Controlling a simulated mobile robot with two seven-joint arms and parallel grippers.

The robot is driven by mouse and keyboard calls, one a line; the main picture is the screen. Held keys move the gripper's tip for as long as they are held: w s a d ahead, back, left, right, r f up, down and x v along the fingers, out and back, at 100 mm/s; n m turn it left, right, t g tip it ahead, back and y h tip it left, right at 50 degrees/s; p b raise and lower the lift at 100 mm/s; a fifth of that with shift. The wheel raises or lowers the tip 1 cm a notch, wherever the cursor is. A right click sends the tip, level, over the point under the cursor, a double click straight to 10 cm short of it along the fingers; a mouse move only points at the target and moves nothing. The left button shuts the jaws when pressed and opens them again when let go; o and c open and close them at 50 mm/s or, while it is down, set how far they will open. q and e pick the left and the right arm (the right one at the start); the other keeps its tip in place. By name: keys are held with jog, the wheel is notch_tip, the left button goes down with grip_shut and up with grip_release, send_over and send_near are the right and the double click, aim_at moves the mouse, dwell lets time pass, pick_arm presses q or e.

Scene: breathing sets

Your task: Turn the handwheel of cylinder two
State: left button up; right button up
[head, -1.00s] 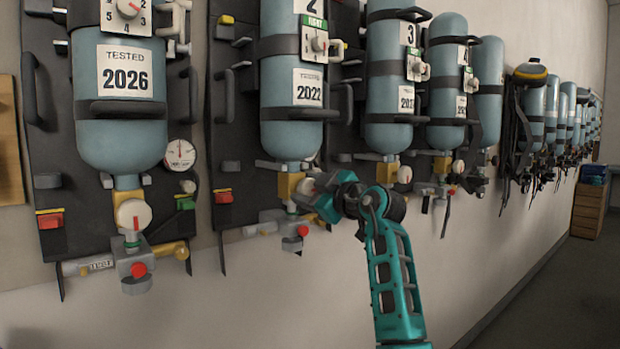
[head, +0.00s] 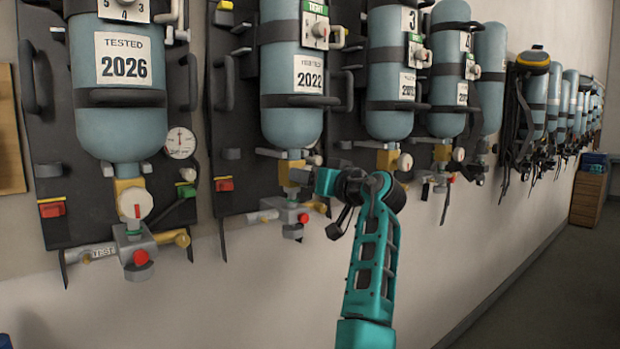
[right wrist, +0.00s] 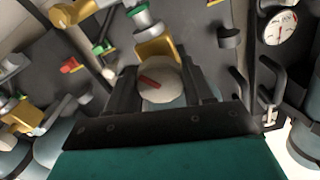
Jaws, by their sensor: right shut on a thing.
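Cylinder two (head: 291,125) is the second blue-grey cylinder from the left, tagged 2022, with a brass valve block (head: 286,172) under it. My right gripper (head: 305,178) is at this valve and hides most of the handwheel in the head view. In the right wrist view the round cream handwheel (right wrist: 160,82) with a red bar sits between the two dark fingers, which are shut on it. The brass block shows behind it. My left gripper is not in view.
Cylinder one, tagged 2026 (head: 118,130), hangs to the left with its cream handwheel (head: 135,205). A grey fitting with a red button (head: 303,218) is just below my right gripper. Cylinder three (head: 389,120) and more sets continue along the wall to the right. Bare wall lies below.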

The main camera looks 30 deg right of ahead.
jog(key=m, duration=0.6)
jog(key=shift+d+r, duration=0.25)
jog(key=shift+r, duration=0.1)
jog(key=shift+m, duration=0.3)
jog(key=o, duration=0.7)
jog(key=shift+c, duration=0.2)
jog(key=o, duration=0.4)
jog(key=shift+f, duration=0.25)
jog(key=s, duration=0.8)
jog(key=s+d, duration=0.1)
jog(key=s, duration=0.4)
jog(key=shift+w, duration=0.1)
